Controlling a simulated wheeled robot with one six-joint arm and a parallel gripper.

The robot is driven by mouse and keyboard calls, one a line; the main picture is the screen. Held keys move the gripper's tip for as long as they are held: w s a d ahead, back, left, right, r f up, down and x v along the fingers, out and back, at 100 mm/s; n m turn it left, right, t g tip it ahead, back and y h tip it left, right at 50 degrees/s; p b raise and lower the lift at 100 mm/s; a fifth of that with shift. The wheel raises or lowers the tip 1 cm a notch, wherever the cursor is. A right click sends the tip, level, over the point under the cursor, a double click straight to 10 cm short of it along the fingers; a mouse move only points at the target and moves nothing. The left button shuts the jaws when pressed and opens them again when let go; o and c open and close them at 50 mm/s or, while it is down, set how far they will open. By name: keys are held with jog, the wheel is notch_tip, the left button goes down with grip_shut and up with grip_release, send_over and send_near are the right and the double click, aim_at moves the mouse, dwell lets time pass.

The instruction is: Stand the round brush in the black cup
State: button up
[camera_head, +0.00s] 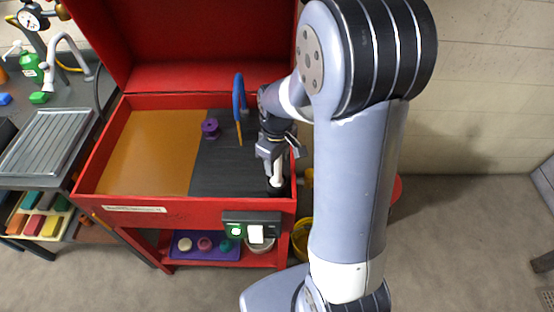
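My gripper (270,148) is over the right end of the red basin, pointing down. It appears shut on a pale, upright stick, which I take to be the round brush (278,168). The brush's lower end, whitish and wider, is at the small black cup (279,190) in the basin's front right corner. Whether it is inside the cup or just above it cannot be told. The fingers and my arm hide the brush's upper part.
The red basin (170,208) has a brown panel (150,150) and a dark mat (225,170). A purple spool (210,128) and a blue hose with an orange tip (239,100) stand left of my gripper. The raised red lid (190,78) is behind.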

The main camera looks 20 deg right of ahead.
jog(key=shift+o, duration=0.2)
notch_tip(320, 180, up, 11)
jog(key=shift+f, duration=0.1)
dwell(0.4)
dwell(0.6)
notch_tip(320, 180, down, 11)
jog(key=shift+s+f, duration=0.1)
jog(key=shift+r+p, duration=1.2)
jog(key=shift+r, duration=0.5)
jog(key=shift+f, duration=0.15)
